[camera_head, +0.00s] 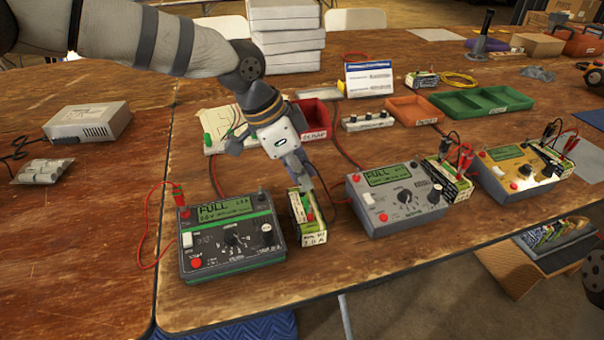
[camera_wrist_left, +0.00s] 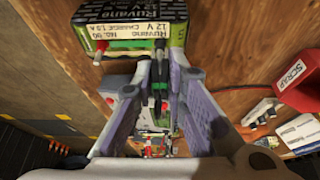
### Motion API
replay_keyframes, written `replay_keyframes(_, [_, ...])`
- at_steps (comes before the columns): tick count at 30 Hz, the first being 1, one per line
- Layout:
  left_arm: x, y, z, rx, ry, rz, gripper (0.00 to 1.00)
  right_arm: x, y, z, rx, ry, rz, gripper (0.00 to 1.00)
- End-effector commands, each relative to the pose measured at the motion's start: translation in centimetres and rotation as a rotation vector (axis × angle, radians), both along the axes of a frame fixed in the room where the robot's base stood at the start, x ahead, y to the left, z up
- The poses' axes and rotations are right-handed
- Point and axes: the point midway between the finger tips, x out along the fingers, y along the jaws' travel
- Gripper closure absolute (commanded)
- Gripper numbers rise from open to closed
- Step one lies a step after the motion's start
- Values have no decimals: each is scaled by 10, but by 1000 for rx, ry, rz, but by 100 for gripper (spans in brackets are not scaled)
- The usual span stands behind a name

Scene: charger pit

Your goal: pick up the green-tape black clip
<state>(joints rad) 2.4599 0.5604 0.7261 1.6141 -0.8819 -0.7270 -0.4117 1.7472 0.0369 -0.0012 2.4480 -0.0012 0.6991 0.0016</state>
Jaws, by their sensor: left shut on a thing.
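My left gripper (camera_head: 303,180) reaches down over a green-and-white battery (camera_head: 306,222) between two chargers. In the left wrist view my left gripper (camera_wrist_left: 166,100) is shut on a black clip (camera_wrist_left: 159,72), which stands between the two grey fingers. A bit of green shows on the clip low between the fingers. The clip's tip is at the near edge of the battery (camera_wrist_left: 135,37), by its right terminal; whether it still grips there I cannot tell. In the head view the fingers hide the clip. My right gripper is not in view.
A black charger with a green base (camera_head: 232,237) stands left of the battery, a grey charger (camera_head: 395,200) right of it. A yellow charger (camera_head: 518,172) stands further right. A red SCRAP bin (camera_head: 314,120) and green tray (camera_head: 480,102) are behind. The wooden table's (camera_head: 90,235) left part is mostly clear.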

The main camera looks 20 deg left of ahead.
Motion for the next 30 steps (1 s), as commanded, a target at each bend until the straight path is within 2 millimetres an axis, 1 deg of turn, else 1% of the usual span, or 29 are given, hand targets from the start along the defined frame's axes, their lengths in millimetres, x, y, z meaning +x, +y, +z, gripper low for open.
replay_keyframes(2, [0,0,3,0,-1,0,100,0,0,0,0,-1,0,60])
replay_keyframes(5, [1,0,14,0,-3,1,100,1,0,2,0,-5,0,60])
replay_keyframes(8, [1,0,36,-1,-6,1,100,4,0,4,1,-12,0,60])
replay_keyframes(11, [-22,-9,68,1,-15,-4,100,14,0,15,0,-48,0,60])
replay_keyframes(12, [-31,-12,82,2,-18,-4,100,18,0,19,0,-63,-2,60])
replay_keyframes(14, [-46,-18,101,2,-21,-3,100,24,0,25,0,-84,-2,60])
replay_keyframes(15, [-59,-23,108,4,-18,-5,100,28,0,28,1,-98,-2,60])
replay_keyframes(18, [-88,-33,119,3,-16,-5,100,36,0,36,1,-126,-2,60])
replay_keyframes(22, [-114,-44,128,2,-11,-1,100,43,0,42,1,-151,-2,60])
replay_keyframes(25, [-125,-49,131,2,-6,-2,100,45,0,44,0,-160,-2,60])
replay_keyframes(30, [-131,-51,130,0,0,1,100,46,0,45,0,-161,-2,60])
